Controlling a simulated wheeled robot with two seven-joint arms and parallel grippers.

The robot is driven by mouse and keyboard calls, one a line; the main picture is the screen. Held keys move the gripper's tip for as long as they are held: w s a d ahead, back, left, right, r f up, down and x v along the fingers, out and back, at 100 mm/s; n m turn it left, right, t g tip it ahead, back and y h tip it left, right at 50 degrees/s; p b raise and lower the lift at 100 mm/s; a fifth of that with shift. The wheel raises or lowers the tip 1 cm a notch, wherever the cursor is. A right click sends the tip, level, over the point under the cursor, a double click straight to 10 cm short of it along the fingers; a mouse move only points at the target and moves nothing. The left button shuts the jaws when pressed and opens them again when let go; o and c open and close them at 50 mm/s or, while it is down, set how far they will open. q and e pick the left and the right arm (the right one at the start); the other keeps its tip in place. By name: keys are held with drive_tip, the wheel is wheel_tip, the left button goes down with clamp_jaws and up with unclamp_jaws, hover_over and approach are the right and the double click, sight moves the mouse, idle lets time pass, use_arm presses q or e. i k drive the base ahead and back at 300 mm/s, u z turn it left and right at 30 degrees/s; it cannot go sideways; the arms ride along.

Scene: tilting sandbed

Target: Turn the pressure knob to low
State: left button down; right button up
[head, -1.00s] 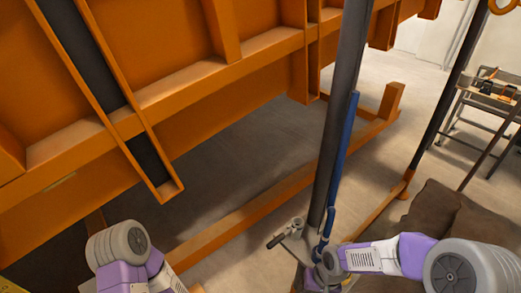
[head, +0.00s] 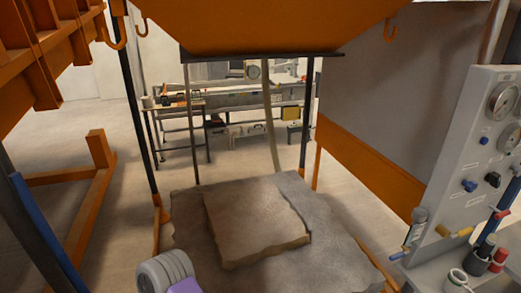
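A light grey control panel (head: 462,150) stands at the right edge, tilted in the view. It carries two round gauges, the upper gauge (head: 503,101) and the lower gauge (head: 509,138). Below them are a blue knob (head: 469,186) and a black knob (head: 492,180), with a red-tipped part (head: 501,213) lower down. The labels are too small to read, so I cannot tell which knob is the pressure knob or its setting.
A low sand-coloured slab (head: 255,222) lies in the middle under an orange hopper (head: 265,25). Orange beams (head: 60,177) stand left.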

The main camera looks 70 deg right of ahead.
sight(471, 187)
drive_tip(key=z, duration=3.7)
drive_tip(key=k, duration=0.4)
drive_tip(key=z, duration=0.9)
drive_tip(key=i, duration=0.85)
drive_tip(key=u, duration=0.65)
drive_tip(key=i, duration=0.55)
drive_tip(key=u, duration=0.5)
